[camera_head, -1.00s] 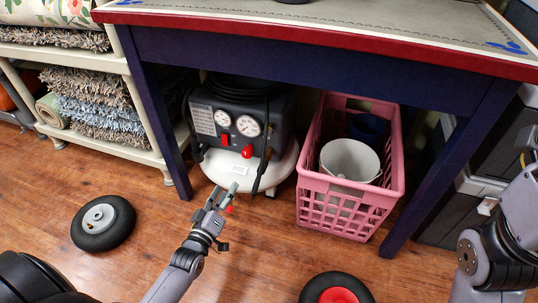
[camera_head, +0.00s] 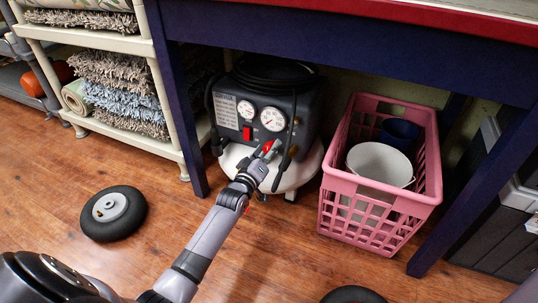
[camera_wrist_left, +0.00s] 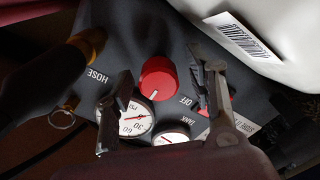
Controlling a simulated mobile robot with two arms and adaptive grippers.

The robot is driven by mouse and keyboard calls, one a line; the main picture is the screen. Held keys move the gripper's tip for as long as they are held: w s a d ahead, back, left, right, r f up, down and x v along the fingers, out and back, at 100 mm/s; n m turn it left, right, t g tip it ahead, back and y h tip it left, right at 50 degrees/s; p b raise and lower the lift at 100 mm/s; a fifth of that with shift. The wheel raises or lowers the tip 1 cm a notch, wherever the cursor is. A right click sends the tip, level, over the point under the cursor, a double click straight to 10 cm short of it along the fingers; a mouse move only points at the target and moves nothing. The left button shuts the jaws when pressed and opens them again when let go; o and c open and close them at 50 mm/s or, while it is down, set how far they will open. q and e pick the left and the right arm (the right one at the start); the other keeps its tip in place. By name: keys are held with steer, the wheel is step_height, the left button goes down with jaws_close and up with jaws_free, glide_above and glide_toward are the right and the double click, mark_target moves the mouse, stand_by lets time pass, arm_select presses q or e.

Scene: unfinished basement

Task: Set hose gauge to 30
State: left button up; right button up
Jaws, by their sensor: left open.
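A dark air compressor (camera_head: 308,95) stands under the table with two white gauges on its front. The hose gauge (camera_head: 273,119) also shows in the left wrist view (camera_wrist_left: 136,121), beside the HOSE lettering; its numbers 30 and 60 show, but I cannot read the needle surely. The tank gauge (camera_wrist_left: 172,139) sits beside it. A round red knob (camera_wrist_left: 158,79) is above the gauges in that view. My left gripper (camera_head: 267,148) is at the compressor's front; in the wrist view its open fingers (camera_wrist_left: 160,72) stand either side of the knob, with gaps. My right gripper is out of view.
A red switch (camera_head: 247,133) is left of the knob in the head view. A pink crate (camera_head: 357,222) with buckets stands to the right. A table leg (camera_head: 180,110) is close on the left. Wheels lie on the floor, one (camera_head: 114,213) at left. The table (camera_head: 350,45) hangs overhead.

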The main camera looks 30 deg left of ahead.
arm_select(q)
steer(key=shift+w, duration=0.4)
steer(key=shift+c, duration=0.2)
steer(key=c, duration=1.1)
steer(key=shift+c, duration=0.2)
steer(key=shift+r, duration=0.1)
